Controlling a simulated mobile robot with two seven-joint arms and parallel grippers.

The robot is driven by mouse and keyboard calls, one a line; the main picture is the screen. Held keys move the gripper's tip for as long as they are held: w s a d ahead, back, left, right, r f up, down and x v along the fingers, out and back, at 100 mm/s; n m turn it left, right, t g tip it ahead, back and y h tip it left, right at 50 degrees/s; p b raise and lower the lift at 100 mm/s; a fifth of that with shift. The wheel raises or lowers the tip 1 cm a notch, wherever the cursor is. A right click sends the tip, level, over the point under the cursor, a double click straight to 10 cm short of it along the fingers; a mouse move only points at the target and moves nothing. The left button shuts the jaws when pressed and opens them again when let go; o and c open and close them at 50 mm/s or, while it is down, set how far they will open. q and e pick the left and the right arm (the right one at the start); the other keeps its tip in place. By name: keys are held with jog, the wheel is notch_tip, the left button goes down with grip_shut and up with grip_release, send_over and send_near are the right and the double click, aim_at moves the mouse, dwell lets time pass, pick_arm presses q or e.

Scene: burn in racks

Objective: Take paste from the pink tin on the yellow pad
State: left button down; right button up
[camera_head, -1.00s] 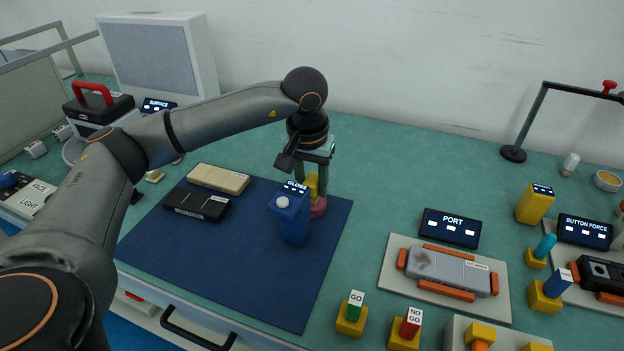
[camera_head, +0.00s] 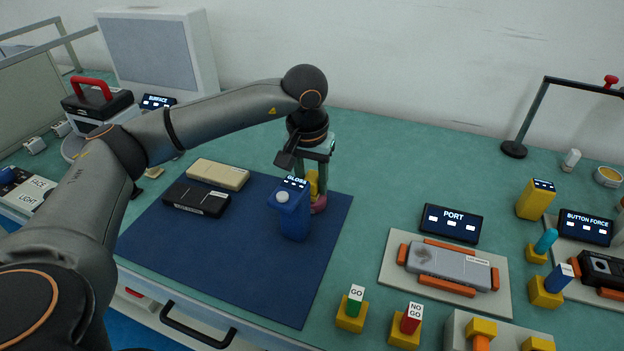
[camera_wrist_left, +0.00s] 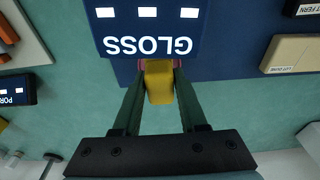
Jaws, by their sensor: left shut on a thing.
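My left gripper (camera_head: 318,184) points down behind the blue gloss meter, at the far right part of the dark blue mat. It is shut on the yellow pad (camera_head: 312,184), which also shows between the fingers in the left wrist view (camera_wrist_left: 159,82). The pink tin (camera_head: 319,206) is at the pad's lower end, partly hidden by the gloss meter and fingers. Slivers of pink show beside the pad in the wrist view. I cannot tell whether pad and paste touch. My right gripper is not in view.
The blue gloss meter (camera_head: 292,215) stands close in front of the tin. A black device (camera_head: 196,199) and a beige device (camera_head: 218,175) lie on the blue mat (camera_head: 235,255). The PORT display (camera_head: 451,224) and a grey device (camera_head: 448,267) in a fixture are to the right.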

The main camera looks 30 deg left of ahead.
aim_at(313, 174)
pick_arm(q)
jog(key=shift+f, duration=0.45)
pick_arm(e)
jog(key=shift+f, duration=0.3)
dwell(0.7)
pick_arm(q)
jog(key=shift+r, duration=0.15)
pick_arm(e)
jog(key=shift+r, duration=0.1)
pick_arm(q)
jog(key=shift+r+p, duration=2.45)
jog(key=shift+r, duration=1.05)
jog(key=shift+f, duration=0.1)
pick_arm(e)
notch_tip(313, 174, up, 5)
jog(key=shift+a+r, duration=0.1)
pick_arm(q)
notch_tip(313, 174, up, 11)
jog(key=p, duration=1.1)
jog(key=shift+r, duration=0.2)
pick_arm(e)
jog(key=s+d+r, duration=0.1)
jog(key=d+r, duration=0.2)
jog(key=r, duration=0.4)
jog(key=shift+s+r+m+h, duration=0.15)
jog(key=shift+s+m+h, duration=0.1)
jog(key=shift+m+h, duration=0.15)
